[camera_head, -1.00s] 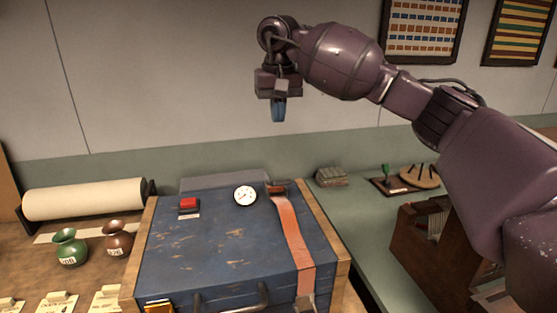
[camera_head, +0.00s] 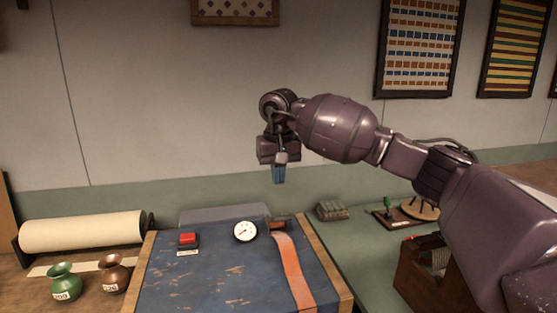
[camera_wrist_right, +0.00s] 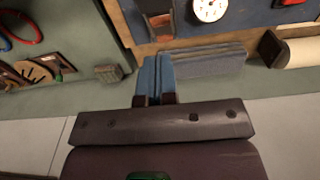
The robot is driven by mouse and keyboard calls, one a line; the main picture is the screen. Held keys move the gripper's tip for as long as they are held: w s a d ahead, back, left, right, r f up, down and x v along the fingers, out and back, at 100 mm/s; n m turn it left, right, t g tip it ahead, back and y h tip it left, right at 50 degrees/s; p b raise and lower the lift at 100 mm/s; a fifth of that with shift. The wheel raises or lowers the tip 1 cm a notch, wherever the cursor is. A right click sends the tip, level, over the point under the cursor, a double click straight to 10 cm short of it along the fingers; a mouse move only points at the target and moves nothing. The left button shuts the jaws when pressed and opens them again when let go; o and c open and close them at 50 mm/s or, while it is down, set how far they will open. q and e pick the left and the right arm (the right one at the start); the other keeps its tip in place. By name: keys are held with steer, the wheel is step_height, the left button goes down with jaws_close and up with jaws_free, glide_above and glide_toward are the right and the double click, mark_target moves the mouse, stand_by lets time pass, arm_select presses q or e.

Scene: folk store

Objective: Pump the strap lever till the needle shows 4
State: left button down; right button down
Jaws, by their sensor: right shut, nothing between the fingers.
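A blue, worn chest (camera_head: 205,275) with wooden edges stands on the bench. On its lid is a round white gauge (camera_head: 245,231); its needle is too small to read. An orange strap (camera_head: 291,268) runs down the lid from a small reddish-brown lever (camera_head: 278,225) at the back edge. My right gripper (camera_head: 279,175), with blue fingers, is shut and empty, above and behind the lever and apart from it. In the right wrist view its fingers (camera_wrist_right: 154,80) point toward the chest's back edge, with the gauge (camera_wrist_right: 210,8) beyond. My left gripper is not in view.
A red button (camera_head: 188,240) is on the lid's left. A paper roll (camera_head: 82,231), a green vase (camera_head: 63,283) and a brown vase (camera_head: 113,275) stand left. A small grey-green block (camera_head: 332,211) and a wooden box (camera_head: 425,270) are right. A wall stands behind.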

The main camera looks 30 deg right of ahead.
mark_target(281, 219)
steer(key=f, duration=0.3)
steer(key=s+f, duration=0.1)
steer(key=f, duration=0.1)
steer(key=shift+a, duration=0.1)
steer(key=shift+s+a+f+p, duration=0.1)
steer(key=shift+s+f+p, duration=0.25)
steer(key=shift+f, duration=0.45)
steer(key=shift+f, duration=0.1)
